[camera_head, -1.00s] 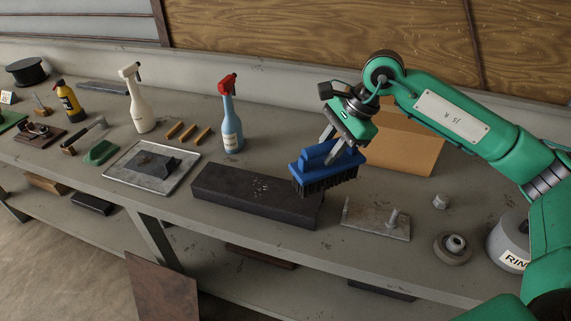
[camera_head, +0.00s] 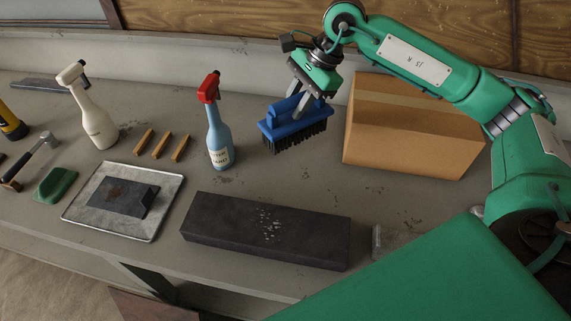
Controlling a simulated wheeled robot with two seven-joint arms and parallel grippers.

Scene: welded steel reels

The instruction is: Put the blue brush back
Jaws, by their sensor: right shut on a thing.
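The blue brush (camera_head: 290,125) has a blue body and handle with dark bristles facing down. My right gripper (camera_head: 307,101) is shut on its handle. The brush is over the back part of the bench, between the blue spray bottle with a red head (camera_head: 217,130) and the cardboard box (camera_head: 410,135). It seems to be held a little above the bench top; I cannot tell the exact gap. My left gripper is not in view.
A long dark block (camera_head: 265,232) with pale flecks lies in front. A metal tray (camera_head: 165,215) holds a dark plate. A white spray bottle (camera_head: 92,115), several wooden sticks (camera_head: 161,144), a green block (camera_head: 56,185) and a hammer (camera_head: 32,160) are at left. Bench around (camera_head: 310,180) is clear.

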